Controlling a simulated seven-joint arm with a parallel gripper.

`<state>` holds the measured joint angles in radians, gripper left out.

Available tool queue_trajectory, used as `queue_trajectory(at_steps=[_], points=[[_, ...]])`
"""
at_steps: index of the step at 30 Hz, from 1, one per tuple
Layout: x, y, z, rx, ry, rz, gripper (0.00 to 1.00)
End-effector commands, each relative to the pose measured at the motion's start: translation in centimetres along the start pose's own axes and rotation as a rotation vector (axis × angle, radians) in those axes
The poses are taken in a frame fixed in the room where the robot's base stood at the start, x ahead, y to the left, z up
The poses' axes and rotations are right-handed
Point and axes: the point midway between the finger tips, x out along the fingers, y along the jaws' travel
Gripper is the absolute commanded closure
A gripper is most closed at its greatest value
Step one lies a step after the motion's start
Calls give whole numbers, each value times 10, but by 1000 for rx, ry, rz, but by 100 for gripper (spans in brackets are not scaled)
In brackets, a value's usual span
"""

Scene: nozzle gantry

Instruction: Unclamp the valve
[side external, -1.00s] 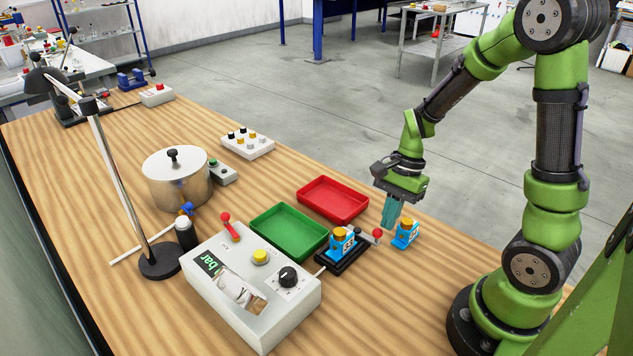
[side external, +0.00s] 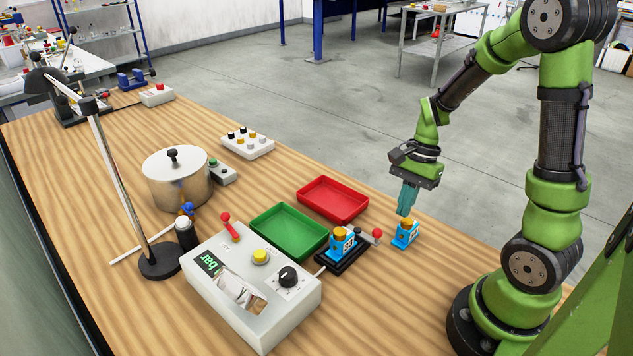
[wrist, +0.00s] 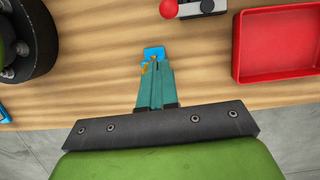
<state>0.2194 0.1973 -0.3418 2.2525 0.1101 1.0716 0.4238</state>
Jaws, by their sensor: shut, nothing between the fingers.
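A blue valve with an orange cap (side external: 342,241) sits in a black clamp fixture (side external: 352,260) beside the green tray. The clamp's lever ends in a red knob (side external: 377,236) on its right; the knob also shows at the top of the wrist view (wrist: 168,8). A second blue valve with an orange cap (side external: 406,234) stands on the table to the right of the fixture, outside it. My gripper (side external: 404,212) is shut and empty, just above this second valve. In the wrist view, the teal fingers (wrist: 155,65) partly hide a blue valve (wrist: 153,53).
A green tray (side external: 265,240) and a red tray (side external: 310,206) lie behind the fixture. A white control box (side external: 215,285) with a knob and buttons stands to its left. A metal pot (side external: 178,185) and a lamp stand (side external: 122,180) are farther left. The table's front middle is clear.

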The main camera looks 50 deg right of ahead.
Motion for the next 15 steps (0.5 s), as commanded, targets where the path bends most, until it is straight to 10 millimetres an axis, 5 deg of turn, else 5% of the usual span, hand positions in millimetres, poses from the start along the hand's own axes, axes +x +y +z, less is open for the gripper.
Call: queue_trajectory(at_steps=[6, 15], points=[[-54, 1, 2, -6, 4, -9, 100], [-90, 4, 3, -5, 1, -5, 100]])
